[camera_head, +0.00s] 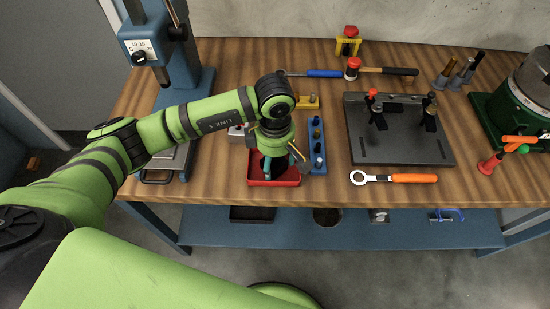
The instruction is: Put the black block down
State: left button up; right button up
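My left gripper (279,163) points down over the red tray (288,181) near the front edge of the bench. Its fingers show only in part beneath the wrist and reach down to the tray's opening. I cannot tell whether they are open or shut, or whether anything is between them. I cannot make out the black block; the gripper and wrist cover much of the tray. My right gripper is not in view.
A blue holder (318,169) with several dark pieces stands just right of the tray. A black fixture plate (400,151) and an orange-handled wrench (412,178) lie farther right. A blue press (200,88) stands left.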

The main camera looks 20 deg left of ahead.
pick_arm(q)
jog(key=shift+r, duration=0.25)
notch_tip(320, 180, up, 11)
jog(key=b, duration=0.3)
jog(key=shift+f+b, duration=0.2)
jog(key=shift+b, duration=0.1)
jog(key=shift+r, duration=0.6)
